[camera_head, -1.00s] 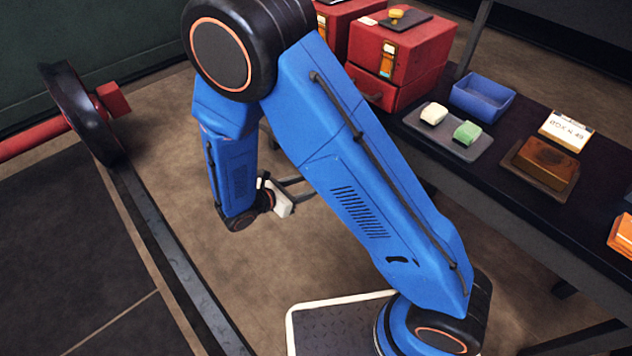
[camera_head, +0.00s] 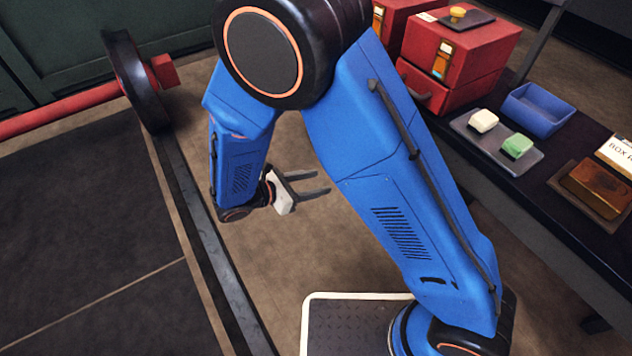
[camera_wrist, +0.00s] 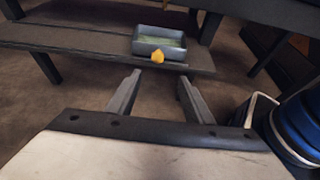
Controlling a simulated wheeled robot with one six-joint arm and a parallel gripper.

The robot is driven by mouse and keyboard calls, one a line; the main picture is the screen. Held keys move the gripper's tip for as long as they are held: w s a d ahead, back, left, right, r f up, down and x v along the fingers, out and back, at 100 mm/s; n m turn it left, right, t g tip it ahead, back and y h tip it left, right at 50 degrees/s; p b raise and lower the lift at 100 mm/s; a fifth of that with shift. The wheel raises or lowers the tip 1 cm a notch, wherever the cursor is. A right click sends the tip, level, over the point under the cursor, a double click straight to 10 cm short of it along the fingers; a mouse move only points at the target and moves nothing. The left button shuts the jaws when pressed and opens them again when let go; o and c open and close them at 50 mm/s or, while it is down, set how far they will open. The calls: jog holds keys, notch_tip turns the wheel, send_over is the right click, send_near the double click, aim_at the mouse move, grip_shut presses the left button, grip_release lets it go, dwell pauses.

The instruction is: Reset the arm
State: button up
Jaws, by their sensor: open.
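My arm is blue and folded at the elbow in the head view. My gripper (camera_head: 324,182) hangs in front of the dark bench, its two dark fingers apart and pointing right toward it. Nothing is between the fingers.
The dark bench (camera_head: 565,205) on the right carries red boxes (camera_head: 460,50), a blue bin (camera_head: 538,108), and a grey tray (camera_head: 470,128) with a white and a green block. In the wrist view, a grey bin (camera_wrist: 150,46) and a yellow object (camera_wrist: 158,56) are ahead. A black wheel (camera_head: 135,80) stands left.

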jog(key=s+d+r+m+g+y, duration=0.15)
jog(key=d+r+m+g, duration=0.25)
jog(key=d+r+m, duration=0.45)
jog(key=s+d+r+m+g+y, duration=0.1)
jog(key=d+r+m+g+y, duration=0.35)
jog(key=d, duration=0.75)
jog(key=s+d+r+m+t+y, duration=0.5)
jog(key=s+d+r+m, duration=0.5)
jog(key=s, duration=0.4)
notch_tip(320, 180, up, 2)
jog(key=shift+d+r+m+t, duration=0.15)
jog(key=shift+d+m+t, duration=0.2)
jog(key=shift+m, duration=0.55)
jog(key=shift+o, duration=0.4)
dwell(2.2)
